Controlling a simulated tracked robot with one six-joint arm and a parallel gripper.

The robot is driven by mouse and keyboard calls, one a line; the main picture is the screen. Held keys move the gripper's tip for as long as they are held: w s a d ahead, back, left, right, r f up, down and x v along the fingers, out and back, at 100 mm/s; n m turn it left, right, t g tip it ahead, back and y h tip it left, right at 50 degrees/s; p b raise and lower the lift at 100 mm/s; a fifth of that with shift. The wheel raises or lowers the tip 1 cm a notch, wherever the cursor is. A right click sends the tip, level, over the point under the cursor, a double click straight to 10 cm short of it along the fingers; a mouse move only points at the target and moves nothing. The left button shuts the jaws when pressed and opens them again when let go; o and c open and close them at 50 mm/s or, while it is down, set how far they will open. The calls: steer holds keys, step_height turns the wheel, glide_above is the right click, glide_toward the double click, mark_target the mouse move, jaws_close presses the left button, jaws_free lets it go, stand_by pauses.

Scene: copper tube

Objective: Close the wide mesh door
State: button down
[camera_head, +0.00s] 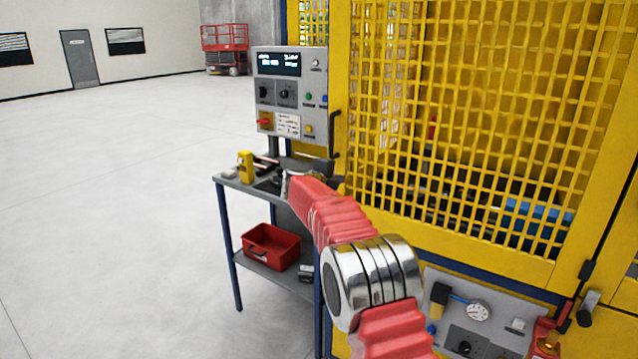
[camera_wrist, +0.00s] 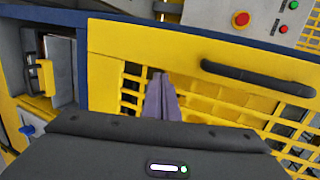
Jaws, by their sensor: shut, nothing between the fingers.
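The wide mesh door (camera_head: 465,110) is yellow and fills the right of the head view. Its black upright handle (camera_head: 335,133) is at its left edge, beside the control box. I cannot tell whether a gap remains at that edge. In the wrist view, the yellow door frame (camera_wrist: 140,45) and a black handle (camera_wrist: 258,77) show, with mesh below. My gripper (camera_wrist: 161,78) is shut and empty, its fingers in front of the mesh, left of the handle and apart from it. In the head view my arm largely hides it; contact with the door cannot be told.
A grey control box (camera_head: 290,90) stands left of the door, above a bench (camera_head: 230,182) with tools and a red bin (camera_head: 271,247) on its lower shelf. A gauge panel (camera_head: 470,315) is below the door. Open floor (camera_head: 110,200) lies left; a red lift (camera_head: 225,48) stands far back.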

steer(key=v, duration=1.1)
steer(key=shift+a+r, duration=0.3)
steer(key=shift+a, duration=0.1)
steer(key=shift+w+a, duration=0.1)
steer(key=shift+w, duration=0.05)
